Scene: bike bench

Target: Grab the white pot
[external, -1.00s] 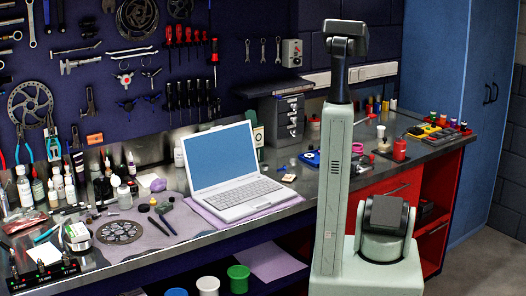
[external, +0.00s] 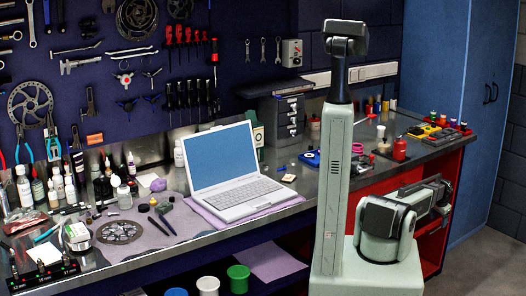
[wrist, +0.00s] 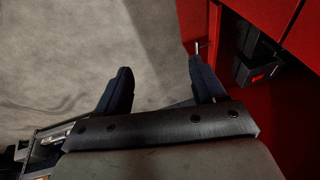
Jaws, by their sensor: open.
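A white pot (external: 208,286) stands low under the bench, cut by the bottom edge of the external view. It is between a blue pot (external: 176,292) and a green pot (external: 239,278). My gripper (wrist: 160,66) is open and empty in the wrist view, its two dark fingers apart over grey floor beside the red cabinet. In the external view my arm's outer end is at the right, in front of the red cabinet, far from the white pot. No pot shows in the wrist view.
The bench top holds a laptop (external: 235,172), bottles and tools. The red cabinet (wrist: 207,35) is close to my right finger in the wrist view, with a dark box (wrist: 258,62) in its opening. A blue locker (external: 440,55) stands at the right. Grey floor is clear.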

